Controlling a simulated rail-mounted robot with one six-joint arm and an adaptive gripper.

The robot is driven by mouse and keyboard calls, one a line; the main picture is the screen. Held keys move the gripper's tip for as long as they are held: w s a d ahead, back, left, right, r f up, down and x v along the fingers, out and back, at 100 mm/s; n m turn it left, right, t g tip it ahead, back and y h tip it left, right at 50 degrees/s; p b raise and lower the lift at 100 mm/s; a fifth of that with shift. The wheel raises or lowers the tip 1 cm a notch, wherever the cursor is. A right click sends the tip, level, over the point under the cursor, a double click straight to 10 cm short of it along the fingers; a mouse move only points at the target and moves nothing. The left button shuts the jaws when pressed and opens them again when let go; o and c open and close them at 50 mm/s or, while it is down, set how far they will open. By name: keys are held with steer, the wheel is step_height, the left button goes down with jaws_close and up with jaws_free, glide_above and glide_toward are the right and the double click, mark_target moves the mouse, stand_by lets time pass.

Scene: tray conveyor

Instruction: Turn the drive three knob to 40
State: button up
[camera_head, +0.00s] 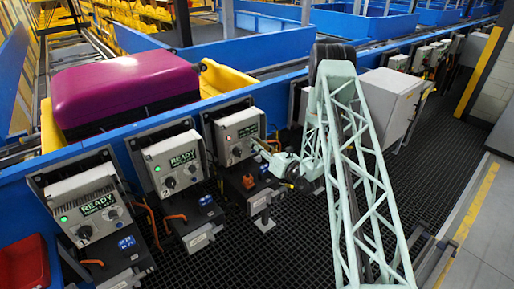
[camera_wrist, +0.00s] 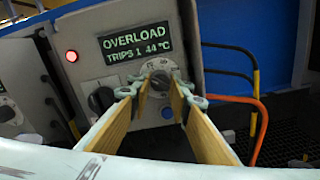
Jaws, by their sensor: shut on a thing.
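The drive three box (camera_head: 238,132) is the third grey control box from the left, and my arm reaches to its front. In the wrist view its display (camera_wrist: 135,48) reads OVERLOAD, TRIPS 1, 44 °C. My gripper (camera_wrist: 159,84) has its two wood-coloured fingers on either side of the round grey dial knob (camera_wrist: 158,77) and is shut on it. White scale marks show around the knob, but the pointer's setting is too small to read. In the head view my gripper (camera_head: 262,148) covers the knob.
A red lamp (camera_wrist: 71,56) is lit left of the display. Drives one (camera_head: 88,206) and two (camera_head: 173,163) show READY. An orange cable (camera_wrist: 255,120) hangs at the right.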

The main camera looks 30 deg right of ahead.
steer(key=shift+n+b, duration=1.1)
steer(key=shift+n, duration=0.8)
steer(key=o, duration=0.8)
steer(key=shift+o, duration=0.2)
steer(key=shift+s, duration=0.1)
steer(key=v, duration=1.2)
